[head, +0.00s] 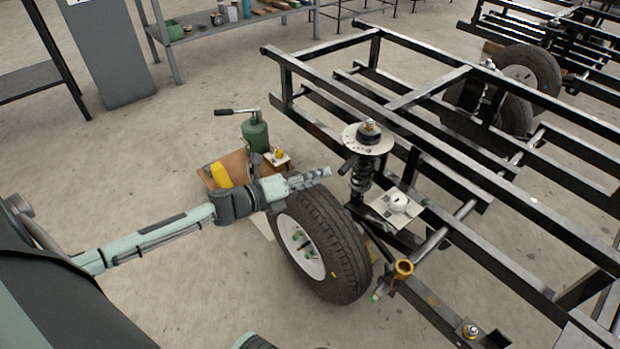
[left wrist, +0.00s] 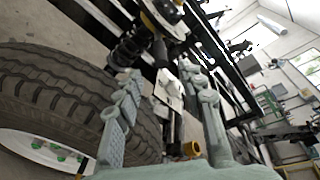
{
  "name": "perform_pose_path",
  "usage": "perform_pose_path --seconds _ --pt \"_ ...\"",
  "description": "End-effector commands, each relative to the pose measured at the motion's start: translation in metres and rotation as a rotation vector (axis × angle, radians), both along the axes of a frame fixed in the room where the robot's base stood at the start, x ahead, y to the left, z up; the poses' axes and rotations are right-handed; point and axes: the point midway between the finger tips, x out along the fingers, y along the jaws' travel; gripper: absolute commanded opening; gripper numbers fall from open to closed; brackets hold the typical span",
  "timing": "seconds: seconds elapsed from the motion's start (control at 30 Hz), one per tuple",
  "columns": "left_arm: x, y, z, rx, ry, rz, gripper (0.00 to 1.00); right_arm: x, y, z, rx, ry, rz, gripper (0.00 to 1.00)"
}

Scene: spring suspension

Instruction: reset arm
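My left arm (head: 150,232) comes in from the left and reaches out over the wheel. My left gripper (head: 312,179) is above the top of the black tyre (head: 335,240), just left of the spring strut (head: 363,172) with its round plate. In the left wrist view the two fingers of the left gripper (left wrist: 163,80) stand apart with nothing seen held between them. The strut (left wrist: 130,50) and the tyre (left wrist: 60,85) lie beyond and to the left of the fingers there. My right gripper is not in view.
The black trailer frame (head: 420,95) fills the right side. A green bottle jack (head: 255,134) and a box with a yellow item (head: 221,175) stand behind my left arm. A grey shelf (head: 225,32) stands at the back.

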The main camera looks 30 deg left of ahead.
Motion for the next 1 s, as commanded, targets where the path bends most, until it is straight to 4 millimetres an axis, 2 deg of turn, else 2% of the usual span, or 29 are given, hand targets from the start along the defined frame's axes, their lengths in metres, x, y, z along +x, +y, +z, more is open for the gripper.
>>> perform_pose_path --seconds 0.2,0.77,0.87,0.93,1.0 --pt "-0.013 0.006 0.003 0.000 0.000 0.000 0.39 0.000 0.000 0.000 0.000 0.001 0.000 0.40" --pt "-0.014 0.006 0.004 -0.024 0.011 0.024 0.39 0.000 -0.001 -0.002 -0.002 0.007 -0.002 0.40" --pt "-0.015 0.008 0.002 -0.139 0.072 0.146 0.39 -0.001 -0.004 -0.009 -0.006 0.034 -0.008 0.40" --pt "-0.021 0.013 -0.003 -0.289 0.154 0.304 0.39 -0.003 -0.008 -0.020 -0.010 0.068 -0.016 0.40" --pt "-0.037 0.019 -0.015 -0.481 0.265 0.509 0.39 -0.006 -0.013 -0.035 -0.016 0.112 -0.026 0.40"
